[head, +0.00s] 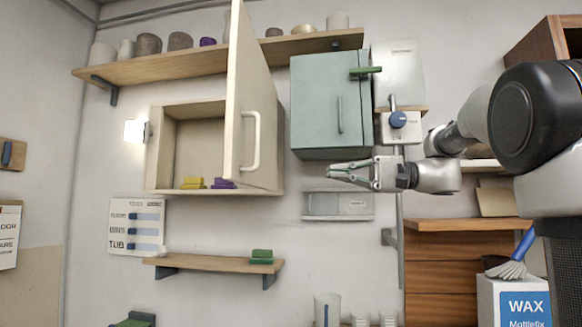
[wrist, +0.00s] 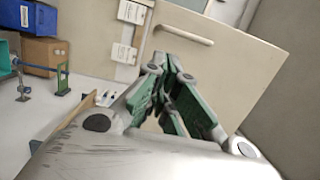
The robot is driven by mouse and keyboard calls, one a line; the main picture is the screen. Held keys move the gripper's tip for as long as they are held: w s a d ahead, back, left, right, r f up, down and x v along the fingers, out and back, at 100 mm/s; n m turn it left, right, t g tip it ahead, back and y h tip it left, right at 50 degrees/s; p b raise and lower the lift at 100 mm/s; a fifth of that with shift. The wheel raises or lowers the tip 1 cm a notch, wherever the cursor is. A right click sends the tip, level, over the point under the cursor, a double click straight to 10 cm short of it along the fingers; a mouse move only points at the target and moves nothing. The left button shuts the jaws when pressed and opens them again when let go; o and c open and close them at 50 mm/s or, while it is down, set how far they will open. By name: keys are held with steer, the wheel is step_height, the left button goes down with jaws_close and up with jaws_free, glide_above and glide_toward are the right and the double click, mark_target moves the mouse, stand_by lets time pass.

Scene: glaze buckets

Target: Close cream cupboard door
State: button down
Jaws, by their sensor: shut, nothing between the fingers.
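The cream cupboard (head: 214,181) is on the wall in the head view, with its door (head: 250,90) swung wide open toward me. The door's pale handle (head: 256,142) is on its right face, and it also shows in the wrist view (wrist: 184,34). The open interior shows yellow blocks (head: 193,183) and purple blocks (head: 222,183) on its floor. My gripper (head: 332,172) is shut and empty, to the right of the door and below the green cupboard. In the wrist view the fingers (wrist: 160,72) point toward the door panel (wrist: 222,62); I see no clear contact.
A closed green cupboard (head: 325,105) hangs just above my gripper, with a dial box (head: 398,124) to its right. A shelf of pots (head: 150,66) runs above, behind the door's top. A lower shelf (head: 213,264) holds green blocks (head: 261,257).

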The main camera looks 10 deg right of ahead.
steer(key=a+r, duration=0.1)
steer(key=a, duration=1.3)
steer(key=shift+w+g, duration=0.3)
steer(key=shift+w, duration=0.05)
steer(key=shift+a, duration=0.2)
